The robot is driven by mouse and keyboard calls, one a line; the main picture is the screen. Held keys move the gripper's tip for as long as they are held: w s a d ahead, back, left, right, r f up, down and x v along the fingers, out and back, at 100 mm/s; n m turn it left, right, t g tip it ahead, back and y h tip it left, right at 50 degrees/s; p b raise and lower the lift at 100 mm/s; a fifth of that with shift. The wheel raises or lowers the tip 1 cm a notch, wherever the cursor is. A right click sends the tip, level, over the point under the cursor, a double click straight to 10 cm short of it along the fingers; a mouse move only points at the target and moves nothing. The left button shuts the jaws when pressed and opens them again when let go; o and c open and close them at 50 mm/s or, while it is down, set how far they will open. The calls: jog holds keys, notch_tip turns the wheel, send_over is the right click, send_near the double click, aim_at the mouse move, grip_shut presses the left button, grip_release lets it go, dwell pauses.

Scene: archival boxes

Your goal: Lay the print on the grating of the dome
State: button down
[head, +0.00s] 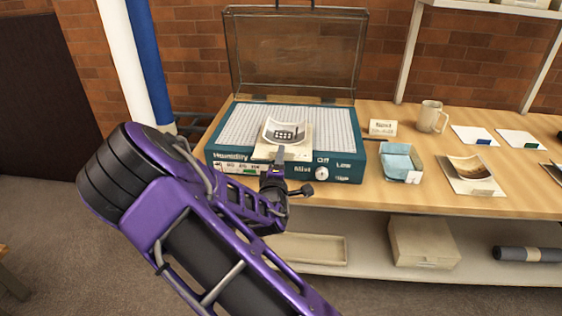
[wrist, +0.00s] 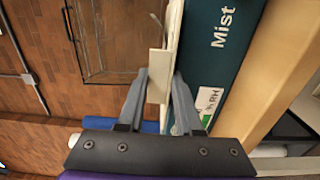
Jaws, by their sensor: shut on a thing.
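The dome is a teal box (head: 345,173) on the bench with a white grating (head: 340,125) on top. Its clear lid (head: 292,50) stands open at the back. A curled print (head: 286,130) with a dark picture on a cream mount is over the front middle of the grating. My gripper (head: 279,156) is shut on its near edge; in the wrist view the fingers (wrist: 158,85) pinch the cream edge (wrist: 156,75). I cannot tell whether the print touches the grating. The teal front (wrist: 222,60) is close beside the right finger in the wrist view.
Right of the dome are a "Next" card (head: 383,127), a mug (head: 431,116), a glass tray with blue cloth (head: 400,163) and another curled print (head: 470,172). White cards (head: 474,135) lie further back. A shelf below holds a box (head: 422,242) and a grey roll (head: 528,254).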

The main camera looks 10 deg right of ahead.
jog(key=shift+f, duration=0.25)
jog(key=shift+f, duration=0.25)
jog(key=c, duration=0.6)
grip_release()
jog(key=shift+r, duration=0.15)
